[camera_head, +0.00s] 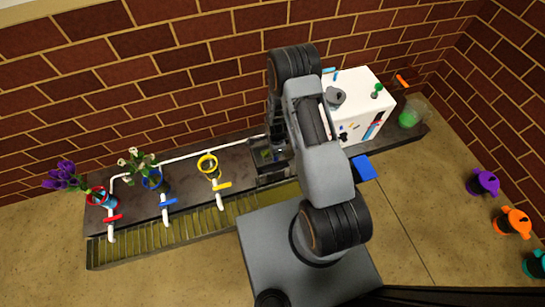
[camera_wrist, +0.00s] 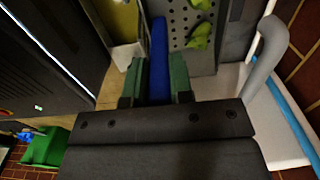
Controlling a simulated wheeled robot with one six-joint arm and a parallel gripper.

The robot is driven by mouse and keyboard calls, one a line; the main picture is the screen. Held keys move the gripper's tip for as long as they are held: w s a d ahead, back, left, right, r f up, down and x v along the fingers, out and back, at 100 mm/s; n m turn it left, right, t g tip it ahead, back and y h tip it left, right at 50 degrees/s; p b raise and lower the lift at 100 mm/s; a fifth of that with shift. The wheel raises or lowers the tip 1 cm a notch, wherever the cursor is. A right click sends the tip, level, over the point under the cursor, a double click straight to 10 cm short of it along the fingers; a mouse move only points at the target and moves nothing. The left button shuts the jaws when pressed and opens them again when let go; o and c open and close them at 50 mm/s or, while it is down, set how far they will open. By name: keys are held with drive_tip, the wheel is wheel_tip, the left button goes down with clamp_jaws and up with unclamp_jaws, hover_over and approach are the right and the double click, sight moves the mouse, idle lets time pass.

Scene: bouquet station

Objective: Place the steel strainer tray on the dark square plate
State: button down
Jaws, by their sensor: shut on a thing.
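In the wrist view my gripper (camera_wrist: 159,68) has its green-padded fingers closed on a blue bar (camera_wrist: 159,38). The bar runs beside a grey perforated metal sheet, which looks like the steel strainer tray (camera_wrist: 178,42); the join between them is not clear. Green pieces show on the perforated sheet. In the head view my gripper is mostly hidden behind my arm, above the dark counter. A dark square patch (camera_head: 272,176) shows below it there; I cannot tell if it is the dark square plate.
On the counter (camera_head: 240,165) stand red, blue and yellow rings with matching valves, two holding flowers. A white box (camera_head: 357,88) stands right of my arm, with a blue square (camera_head: 363,168) before it. Purple and orange cans (camera_head: 512,222) stand at far right. Brick walls enclose the back.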

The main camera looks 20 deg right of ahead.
sight(261, 161)
drive_tip(key=shift+w+f+b, duration=0.55)
drive_tip(key=shift+f+b, duration=0.1)
drive_tip(key=shift+f, duration=0.8)
drive_tip(key=shift+w+f+b, duration=0.5)
drive_tip(key=shift+f+b, duration=0.15)
drive_tip(key=shift+f, duration=0.8)
drive_tip(key=shift+w+f+b, duration=0.55)
drive_tip(key=shift+f+b, duration=0.1)
drive_tip(key=shift+f, duration=0.8)
drive_tip(key=shift+w+f+b, duration=0.2)
drive_tip(key=shift+f+b, duration=0.2)
drive_tip(key=shift+f, duration=0.3)
drive_tip(key=shift+w+f+b, duration=0.2)
drive_tip(key=shift+f+b, duration=0.2)
drive_tip(key=shift+f, duration=0.35)
drive_tip(key=shift+f, duration=0.15)
drive_tip(key=c, duration=1)
unclamp_jaws()
